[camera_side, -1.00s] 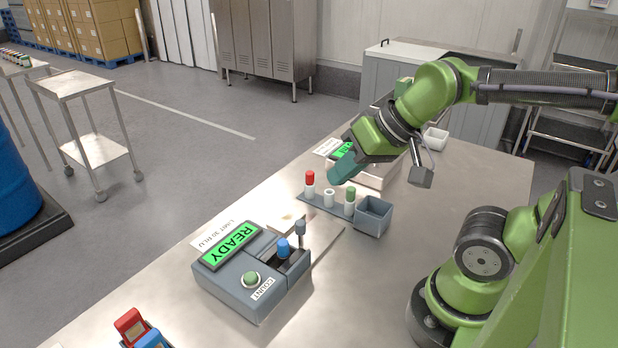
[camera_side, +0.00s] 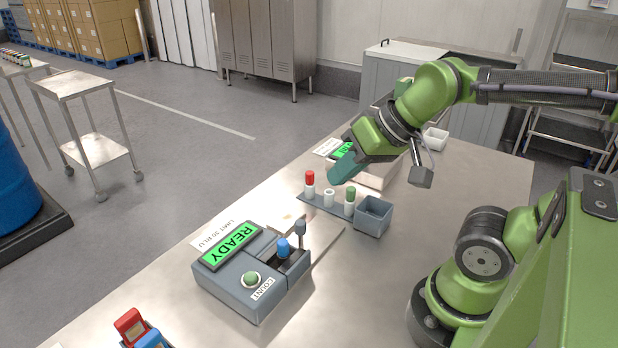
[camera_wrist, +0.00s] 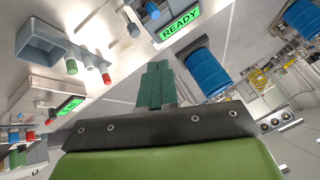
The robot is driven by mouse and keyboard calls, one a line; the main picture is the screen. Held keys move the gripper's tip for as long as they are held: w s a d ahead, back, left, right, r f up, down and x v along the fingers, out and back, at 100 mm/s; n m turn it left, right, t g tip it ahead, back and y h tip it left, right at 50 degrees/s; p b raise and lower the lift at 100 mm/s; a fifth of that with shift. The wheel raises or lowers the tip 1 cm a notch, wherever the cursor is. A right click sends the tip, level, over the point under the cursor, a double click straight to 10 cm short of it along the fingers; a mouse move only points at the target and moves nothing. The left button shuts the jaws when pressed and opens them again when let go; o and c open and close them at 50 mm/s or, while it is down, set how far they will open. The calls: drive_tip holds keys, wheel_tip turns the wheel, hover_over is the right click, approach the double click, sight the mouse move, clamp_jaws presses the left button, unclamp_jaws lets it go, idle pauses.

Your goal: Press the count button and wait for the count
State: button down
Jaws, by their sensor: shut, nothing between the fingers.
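A blue-capped vial (camera_side: 283,248) stands in the device's slot, next to a grey-topped post (camera_side: 300,231). My gripper (camera_side: 343,172) is shut and empty, held above the table behind the vial rack, well apart from the button. In the wrist view my shut teal fingers (camera_wrist: 157,85) show; the button cannot be made out there.
A rack (camera_side: 330,212) holds a red-capped and a green-capped vial plus an uncapped white one, beside a grey open bin (camera_side: 373,214). A second display (camera_side: 342,150) stands behind my gripper. Red and blue items (camera_side: 140,330) sit at the front edge.

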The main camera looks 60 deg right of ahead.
drive_tip(key=m+g+y, duration=0.4)
drive_tip(key=m+y, duration=0.3)
drive_tip(key=m, duration=0.2)
hover_over(256, 273)
wheel_tip(256, 273, down, 7)
drive_tip(key=shift+f, duration=0.1)
drive_tip(key=shift+f, duration=4.35)
drive_tip(key=shift+f, duration=0.4)
